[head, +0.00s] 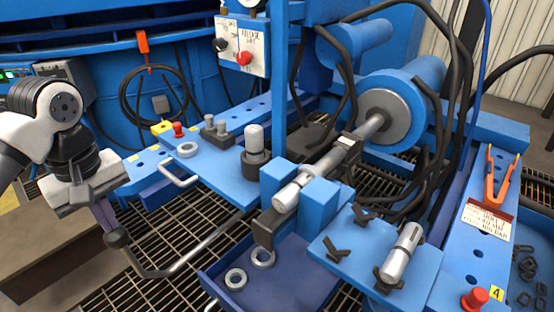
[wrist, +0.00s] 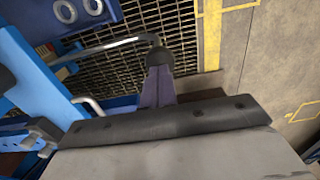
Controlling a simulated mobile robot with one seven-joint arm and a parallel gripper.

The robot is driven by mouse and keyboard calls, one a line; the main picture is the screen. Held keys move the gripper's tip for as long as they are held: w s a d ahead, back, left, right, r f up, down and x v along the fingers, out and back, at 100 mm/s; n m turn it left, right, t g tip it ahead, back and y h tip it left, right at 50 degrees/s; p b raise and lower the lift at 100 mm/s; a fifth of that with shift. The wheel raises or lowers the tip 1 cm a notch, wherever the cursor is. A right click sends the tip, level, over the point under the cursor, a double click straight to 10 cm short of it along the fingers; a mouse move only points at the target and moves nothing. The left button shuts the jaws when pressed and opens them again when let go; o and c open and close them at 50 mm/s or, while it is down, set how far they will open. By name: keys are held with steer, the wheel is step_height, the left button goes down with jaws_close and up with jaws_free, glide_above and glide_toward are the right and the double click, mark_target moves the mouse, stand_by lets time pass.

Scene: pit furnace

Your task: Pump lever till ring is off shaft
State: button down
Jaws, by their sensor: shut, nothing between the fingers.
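The lever (head: 205,250) is a bent metal rod with a black knob (head: 118,238) at its near left end. My gripper (head: 107,222) is shut and empty, its fingertips right at the knob. In the wrist view the fingers (wrist: 158,82) point at the knob (wrist: 158,58), and the rod (wrist: 110,45) curves away left. I cannot tell whether they touch. The silver shaft (head: 325,163) runs from blue blocks (head: 318,195) up to a large blue cylinder (head: 415,85). I cannot make out a ring on the shaft.
A blue tray (head: 300,292) below the shaft holds two loose rings (head: 235,278). A release panel (head: 241,45) with a red knob hangs behind. Black hoses (head: 455,110) cross the right. A blue bench (head: 225,165) with small parts stands near the lever.

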steer(key=r, duration=0.1)
steer(key=r+p, duration=0.1)
steer(key=r, duration=0.1)
steer(key=shift+w+d+r+p, duration=0.3)
steer(key=shift+r, duration=0.05)
steer(key=shift+f, duration=0.1)
step_height(320, 180, down, 11)
steer(key=s+a+b, duration=0.2)
steer(key=b, duration=0.7)
steer(key=r+p, duration=0.2)
steer(key=r, duration=0.1)
steer(key=w+d+r+p, duration=0.1)
steer(key=r+p, duration=0.2)
steer(key=r, duration=0.1)
steer(key=w+d+r+p, duration=0.1)
steer(key=r+p, duration=0.2)
steer(key=r, duration=0.1)
steer(key=shift+r, duration=0.15)
step_height(320, 180, down, 12)
steer(key=s+a+r+b, duration=0.1)
steer(key=s+a+b, duration=0.1)
steer(key=b, duration=0.7)
steer(key=r+p, duration=0.3)
steer(key=w+d+r+p, duration=0.1)
steer(key=r+p, duration=0.2)
steer(key=r, duration=0.1)
steer(key=w+d+r+p, duration=0.1)
steer(key=r+p, duration=0.2)
steer(key=r, duration=0.1)
steer(key=shift+f, duration=0.15)
